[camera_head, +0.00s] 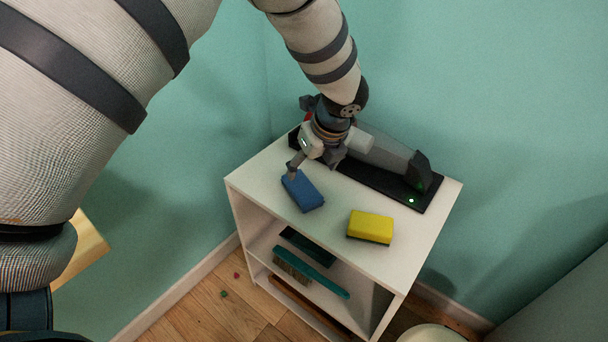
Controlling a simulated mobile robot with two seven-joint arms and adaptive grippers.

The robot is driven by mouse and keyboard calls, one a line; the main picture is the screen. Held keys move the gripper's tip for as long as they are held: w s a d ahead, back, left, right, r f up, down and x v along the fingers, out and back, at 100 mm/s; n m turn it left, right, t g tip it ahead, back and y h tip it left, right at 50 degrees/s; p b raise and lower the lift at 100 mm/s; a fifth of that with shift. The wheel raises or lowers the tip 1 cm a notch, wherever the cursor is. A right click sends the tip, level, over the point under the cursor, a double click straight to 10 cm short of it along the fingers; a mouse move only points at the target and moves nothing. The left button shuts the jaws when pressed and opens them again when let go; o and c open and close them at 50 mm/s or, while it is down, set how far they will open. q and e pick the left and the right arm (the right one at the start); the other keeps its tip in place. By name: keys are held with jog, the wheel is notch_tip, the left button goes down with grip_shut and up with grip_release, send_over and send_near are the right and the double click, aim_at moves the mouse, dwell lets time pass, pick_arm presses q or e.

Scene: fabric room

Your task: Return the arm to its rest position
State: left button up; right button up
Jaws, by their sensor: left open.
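My left arm reaches in from the upper left and bends down over a white shelf unit (335,236). My left gripper (294,170) is over the left part of the shelf top, fingers pointing down at the far end of a blue sponge (304,191). The gripper is open; whether a finger touches the sponge I cannot tell. The blue sponge lies on the shelf top. A yellow sponge (370,226) with a dark underside lies to its right. My right gripper is not in view.
A grey device (378,153) on a black base (385,184) with a green light lies along the back of the shelf top, close to my wrist. A teal brush (310,272) lies on the shelf below. Teal walls stand close behind. Small bits (224,294) lie on the wooden floor.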

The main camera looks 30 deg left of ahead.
pick_arm(q)
jog(key=shift+v, duration=0.8)
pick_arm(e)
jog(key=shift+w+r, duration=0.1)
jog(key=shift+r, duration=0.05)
pick_arm(q)
jog(key=shift+s+f, duration=0.1)
jog(key=s+d+f+n+g+h+p, duration=0.1)
jog(key=s+d+f+n+g+h, duration=0.2)
jog(key=s+f+n, duration=0.65)
jog(key=s+d+f+n+g+h+p, duration=0.15)
jog(key=s+d+f, duration=0.45)
jog(key=s, duration=0.9)
jog(key=s+a+n, duration=0.2)
jog(key=s+n, duration=0.4)
jog(key=s, duration=0.3)
jog(key=s+a+n, duration=0.1)
jog(key=s+n, duration=0.5)
jog(key=s, duration=0.4)
jog(key=shift+a+n, duration=0.4)
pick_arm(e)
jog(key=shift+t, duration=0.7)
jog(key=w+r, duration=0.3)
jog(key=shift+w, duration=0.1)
pick_arm(q)
jog(key=shift+f+y, duration=0.15)
jog(key=shift+y, duration=0.1)
